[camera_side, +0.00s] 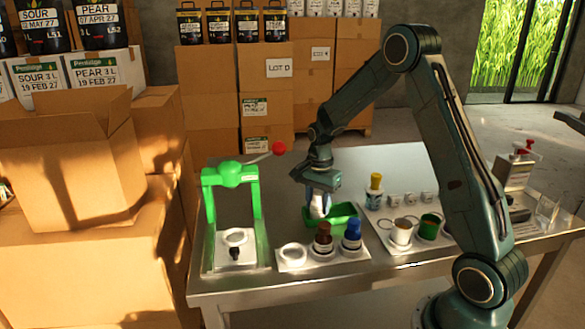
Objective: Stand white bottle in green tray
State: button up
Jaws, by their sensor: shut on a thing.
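The green tray (346,211) lies on the steel table near its middle. My gripper (320,190) points down at the tray's left end and is shut on the white bottle (317,211). The bottle looks upright, with its upper part between the fingers. It overlaps the left end of the tray in the picture. I cannot tell whether its base touches the tray floor.
In front stand a brown bottle (323,238) and a blue bottle (352,235) on a pale rack (292,264). A green press (232,178) with a red-knobbed lever stands left. A white tray (384,236) with cups and a yellow-capped bottle (375,186) is right. Table behind is clear.

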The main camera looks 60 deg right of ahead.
jog(key=shift+f, duration=0.1)
jog(key=o, duration=1)
jog(key=shift+o, duration=0.2)
notch_tip(320, 180, up, 12)
jog(key=shift+r, duration=0.15)
dwell(0.4)
